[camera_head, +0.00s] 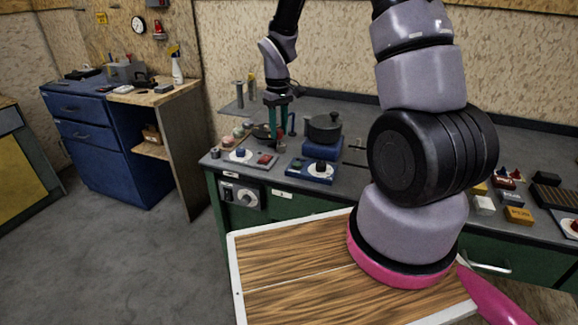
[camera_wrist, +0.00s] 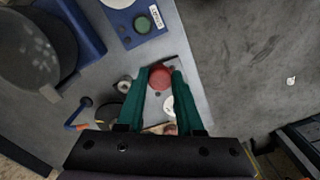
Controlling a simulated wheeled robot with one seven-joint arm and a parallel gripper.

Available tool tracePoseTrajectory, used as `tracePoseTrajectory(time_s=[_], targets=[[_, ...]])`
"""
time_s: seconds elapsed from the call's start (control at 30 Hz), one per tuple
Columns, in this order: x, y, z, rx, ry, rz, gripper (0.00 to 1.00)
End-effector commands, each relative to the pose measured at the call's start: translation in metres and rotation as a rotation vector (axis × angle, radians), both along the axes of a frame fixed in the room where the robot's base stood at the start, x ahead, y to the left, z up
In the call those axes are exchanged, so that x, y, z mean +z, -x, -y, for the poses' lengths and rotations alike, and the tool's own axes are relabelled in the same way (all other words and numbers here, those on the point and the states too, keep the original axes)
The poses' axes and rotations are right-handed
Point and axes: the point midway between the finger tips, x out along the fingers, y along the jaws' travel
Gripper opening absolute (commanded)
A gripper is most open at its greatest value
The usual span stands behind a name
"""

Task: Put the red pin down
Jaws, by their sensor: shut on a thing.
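My gripper (camera_head: 277,137) points down over the left part of the workbench, its green fingers close above the small panels. In the wrist view my gripper (camera_wrist: 160,80) is shut on the red pin (camera_wrist: 160,77), which shows as a round red shape between the fingertips. In the head view the pin is too small and too covered by the fingers to make out clearly. I cannot tell whether its lower end touches anything.
A panel with a red part (camera_head: 265,159) and a blue panel (camera_head: 296,171) lie near the bench's front edge. Small blocks crowd the bench's right side.

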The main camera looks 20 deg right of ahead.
Motion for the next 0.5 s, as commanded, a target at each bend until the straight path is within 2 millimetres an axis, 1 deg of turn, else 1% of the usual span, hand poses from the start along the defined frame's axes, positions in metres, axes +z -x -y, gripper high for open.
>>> tracePoseTrajectory(time_s=[0.03,0.1,0.2,0.37,0.47,0.5], targets=[[-0.012,0.002,0.000,0.002,0.001,-0.007,0.00],[-0.026,0.002,0.000,0.001,0.001,-0.007,0.00],[-0.041,0.001,0.000,0.000,0.001,-0.004,0.00],[-0.053,0.000,0.000,-0.002,0.000,-0.002,0.00],[-0.063,0.001,0.000,-0.001,0.001,-0.004,0.00],[-0.070,0.001,0.000,-0.001,0.001,-0.004,0.00]])
